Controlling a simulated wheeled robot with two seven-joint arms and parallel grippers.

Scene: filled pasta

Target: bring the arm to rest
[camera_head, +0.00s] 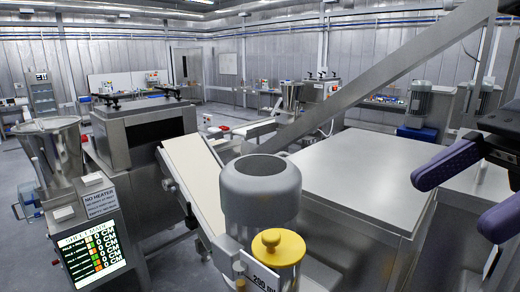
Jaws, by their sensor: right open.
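My right gripper (453,203) comes in from the right edge. It has two purple fingers, held apart with nothing between them. It hangs in the air in front of the steel cabinet (350,180), near its right side in the picture. The rest of my right arm is mostly cut off by the picture edge. My left gripper is out of view.
A grey motor housing (260,188) and a yellow-capped container (278,247) stand close in front, at the middle. A white conveyor belt (195,170) slopes down beside them. A control panel (88,250) and a steel hopper (52,150) are at left. A slanted metal beam (385,75) rises rightward.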

